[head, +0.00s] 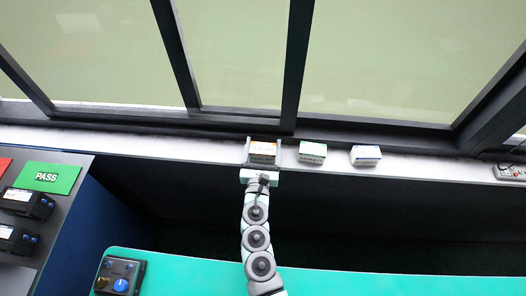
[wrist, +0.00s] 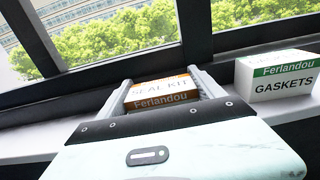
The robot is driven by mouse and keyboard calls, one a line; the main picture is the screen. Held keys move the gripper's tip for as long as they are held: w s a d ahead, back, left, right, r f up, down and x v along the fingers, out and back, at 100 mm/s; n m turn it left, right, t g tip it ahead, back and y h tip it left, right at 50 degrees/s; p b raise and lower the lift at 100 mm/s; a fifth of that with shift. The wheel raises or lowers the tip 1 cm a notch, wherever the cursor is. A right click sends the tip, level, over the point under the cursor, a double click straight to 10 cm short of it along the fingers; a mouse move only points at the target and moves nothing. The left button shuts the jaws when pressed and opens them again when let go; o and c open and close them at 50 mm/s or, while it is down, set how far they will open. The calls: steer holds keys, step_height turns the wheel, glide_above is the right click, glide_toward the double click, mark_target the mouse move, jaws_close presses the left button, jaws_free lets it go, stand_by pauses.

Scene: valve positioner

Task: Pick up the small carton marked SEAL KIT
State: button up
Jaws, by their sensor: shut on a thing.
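Whether the carton rests on the sill or is lifted slightly, I cannot tell. Its lower part is hidden by my gripper body in the wrist view.
A green-and-white GASKETS carton (wrist: 277,76) stands close to the right on the sill (head: 430,166); it also shows in the head view (head: 312,152). A remote-like device (head: 510,172) lies at far right. Window frames rise behind.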

steer(key=c, duration=0.4)
steer(key=shift+o, duration=0.2)
